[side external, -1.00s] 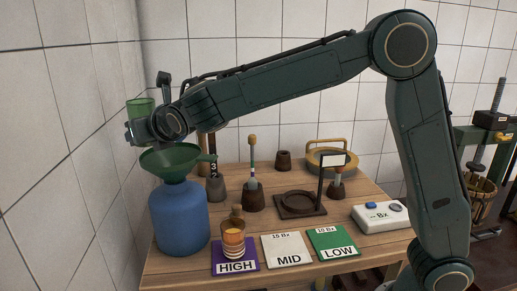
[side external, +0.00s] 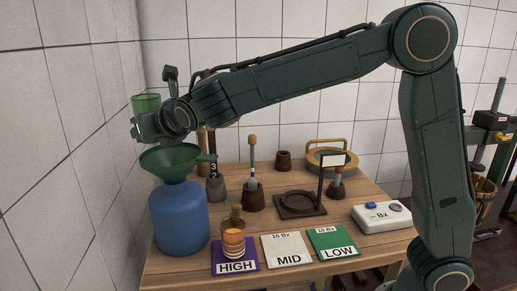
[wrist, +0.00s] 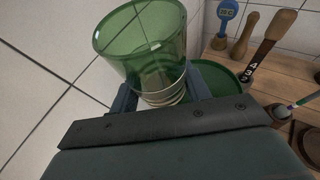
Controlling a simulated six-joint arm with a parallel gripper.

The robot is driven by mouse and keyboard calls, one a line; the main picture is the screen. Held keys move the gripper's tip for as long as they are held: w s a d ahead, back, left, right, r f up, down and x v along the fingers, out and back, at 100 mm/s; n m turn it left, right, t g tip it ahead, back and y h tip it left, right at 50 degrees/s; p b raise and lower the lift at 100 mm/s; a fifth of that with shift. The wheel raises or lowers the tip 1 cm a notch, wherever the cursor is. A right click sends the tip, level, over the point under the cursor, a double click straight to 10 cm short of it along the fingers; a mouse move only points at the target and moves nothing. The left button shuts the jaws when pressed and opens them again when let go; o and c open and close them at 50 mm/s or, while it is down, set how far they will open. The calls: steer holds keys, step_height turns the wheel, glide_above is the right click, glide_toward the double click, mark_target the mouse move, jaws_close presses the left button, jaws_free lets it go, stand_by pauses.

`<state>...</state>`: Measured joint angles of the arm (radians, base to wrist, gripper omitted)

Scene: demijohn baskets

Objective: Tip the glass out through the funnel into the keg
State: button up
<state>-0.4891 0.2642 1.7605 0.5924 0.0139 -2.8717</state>
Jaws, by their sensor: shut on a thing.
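My gripper (side external: 140,128) is shut on a green-tinted clear glass (side external: 146,104), held above the keg. In the wrist view the glass (wrist: 142,45) sits between the two fingers, its wide mouth up and slightly tilted; no liquid is clearly visible in it. A green funnel (side external: 172,160) sits in the top of the blue keg (side external: 180,218) at the table's left. The glass is above the funnel, apart from it, and a little to its left in the side view. The funnel's rim (wrist: 222,78) shows behind the glass in the wrist view.
Several stoppered tools stand behind, with a dark stand (side external: 300,205) and a white meter (side external: 382,217). The tiled wall is close at left.

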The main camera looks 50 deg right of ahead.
steer(key=shift+s+d+r, duration=0.15)
steer(key=shift+s+r, duration=0.3)
steer(key=shift+s, duration=0.3)
steer(key=shift+s+d+r, duration=0.1)
steer(key=shift+s+r, duration=0.35)
steer(key=shift+s, duration=0.3)
steer(key=shift+m+h, duration=0.5)
steer(key=d, duration=0.3)
steer(key=d+f, duration=0.1)
steer(key=d, duration=0.2)
steer(key=d+f, duration=0.1)
steer(key=d, duration=0.3)
steer(key=shift+f, duration=0.2)
steer(key=s+d+f, duration=0.3)
steer(key=d+f, duration=0.2)
steer(key=f, duration=0.4)
steer(key=s+d+f, duration=0.3)
steer(key=d+f, duration=0.1)
steer(key=f, duration=0.5)
steer(key=shift+s+d+m+h, duration=0.2)
steer(key=shift+d+m+h, duration=0.1)
steer(key=shift+d+h, duration=0.1)
